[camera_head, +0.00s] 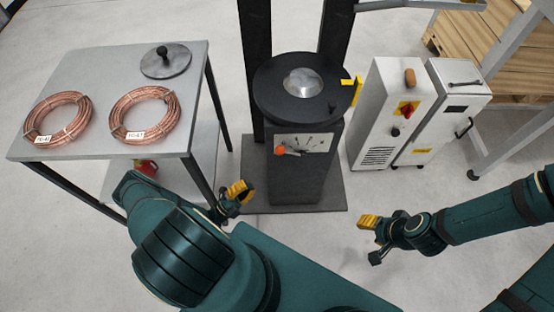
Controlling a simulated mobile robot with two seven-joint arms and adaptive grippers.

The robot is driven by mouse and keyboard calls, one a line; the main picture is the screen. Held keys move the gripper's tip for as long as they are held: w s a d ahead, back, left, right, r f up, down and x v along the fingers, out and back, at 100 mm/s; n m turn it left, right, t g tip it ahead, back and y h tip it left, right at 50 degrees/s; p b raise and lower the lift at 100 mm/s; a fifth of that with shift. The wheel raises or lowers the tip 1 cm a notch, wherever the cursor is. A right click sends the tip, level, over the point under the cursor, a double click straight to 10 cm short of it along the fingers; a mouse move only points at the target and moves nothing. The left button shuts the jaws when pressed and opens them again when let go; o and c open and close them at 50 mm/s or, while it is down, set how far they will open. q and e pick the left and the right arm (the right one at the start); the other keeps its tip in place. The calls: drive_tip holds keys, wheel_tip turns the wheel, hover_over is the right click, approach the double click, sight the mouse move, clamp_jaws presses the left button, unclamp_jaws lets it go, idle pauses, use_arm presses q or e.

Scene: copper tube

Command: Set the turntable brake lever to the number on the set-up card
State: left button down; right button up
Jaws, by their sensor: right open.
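The turntable (262,96) is a dark round plate with a silver hub, on a black pedestal in the middle. On the pedestal's front is a light dial plate (318,143) with marks. The brake lever (281,150) has an orange-red knob, at the plate's left side. The numbers are too small to read. I cannot make out a set-up card for certain. My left gripper (238,192), with yellow fingertips, is below and left of the lever, apart from it; its jaws are unclear. My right gripper (370,238) is open and empty, low and right of the pedestal.
A grey table (100,75) at left holds two tagged copper coils (58,118) (143,115) and a round disc with a black knob (166,60). White cabinets (385,110) stand right of the pedestal. A wooden pallet (495,50) is at back right. Floor between pedestal and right arm is clear.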

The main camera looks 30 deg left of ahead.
use_arm(q)
drive_tip(key=p, duration=0.2)
approach(290, 153)
wheel_tip(290, 153, up, 6)
drive_tip(key=w+d, duration=0.1)
drive_tip(key=w, duration=0.1)
drive_tip(key=shift+w, duration=0.2)
use_arm(e)
drive_tip(key=shift+s+a+r, duration=0.1)
drive_tip(key=shift+s+r, duration=0.2)
drive_tip(key=shift+r, duration=0.6)
